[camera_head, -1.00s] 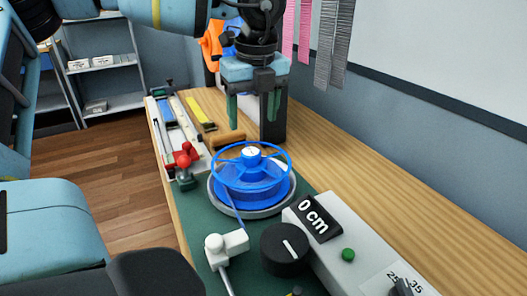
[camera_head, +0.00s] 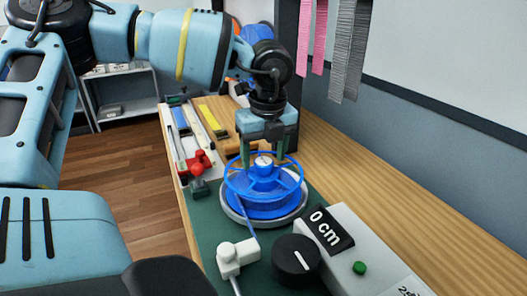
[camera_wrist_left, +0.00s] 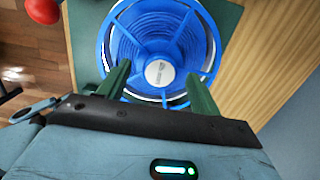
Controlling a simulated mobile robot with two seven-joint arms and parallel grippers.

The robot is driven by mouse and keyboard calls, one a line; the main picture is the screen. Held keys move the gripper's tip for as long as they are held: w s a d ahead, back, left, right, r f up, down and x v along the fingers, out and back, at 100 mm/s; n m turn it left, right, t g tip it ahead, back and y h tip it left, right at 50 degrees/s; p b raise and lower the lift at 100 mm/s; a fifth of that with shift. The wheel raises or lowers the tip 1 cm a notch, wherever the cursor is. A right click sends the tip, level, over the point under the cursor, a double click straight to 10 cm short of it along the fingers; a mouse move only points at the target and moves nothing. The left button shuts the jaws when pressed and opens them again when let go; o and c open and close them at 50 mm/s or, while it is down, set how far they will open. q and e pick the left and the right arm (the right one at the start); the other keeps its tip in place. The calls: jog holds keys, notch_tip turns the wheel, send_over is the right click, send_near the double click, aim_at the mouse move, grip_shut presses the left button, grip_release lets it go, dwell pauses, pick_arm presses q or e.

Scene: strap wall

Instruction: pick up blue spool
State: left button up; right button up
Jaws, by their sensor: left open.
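The blue spool (camera_head: 266,187) sits upright on a round grey base on the green mat, with an open spoked rim on top and a pale hub cap. A blue strap runs from it to a white fitting in front. My left gripper (camera_head: 263,162) points down over the spool, its green fingers apart and near the top rim. In the left wrist view the spool (camera_wrist_left: 160,45) lies ahead of the open fingers (camera_wrist_left: 160,82), with the hub cap between them. I cannot tell whether the fingers touch the rim. My right gripper is not in view.
A grey device with a "0 cm" display (camera_head: 331,229) and a black knob (camera_head: 297,260) stands in front right. The white fitting (camera_head: 237,257) is in front of the spool. A red clamp (camera_head: 198,163) is at left. Strips (camera_head: 345,50) hang on the wall.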

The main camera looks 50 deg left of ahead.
pick_arm(q)
grip_shut()
dwell(0.5)
notch_tip(320, 180, up, 10)
dwell(0.7)
